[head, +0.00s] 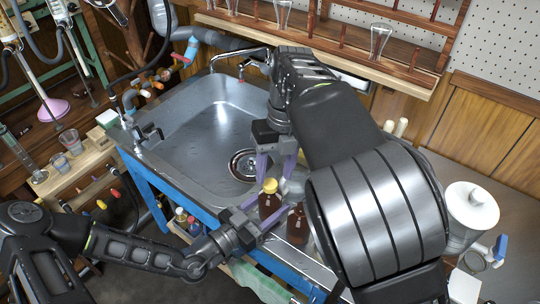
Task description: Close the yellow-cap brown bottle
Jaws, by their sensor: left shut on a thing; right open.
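The brown bottle (268,207) stands upright near the front edge of the sink counter, with a yellow cap (270,185) at its top. I cannot tell whether the cap is seated tight. My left gripper (263,213) reaches in from the lower left and is shut on the brown bottle's body. My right gripper (276,172) points down from above, its purple fingers open just over the cap. I cannot tell whether they touch the cap.
A second brown bottle (298,226) stands close at the right, partly hidden by my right arm. The steel sink (190,135) lies behind and left. More small bottles (181,216) stand lower, below the counter edge. A white container (470,208) stands at the right.

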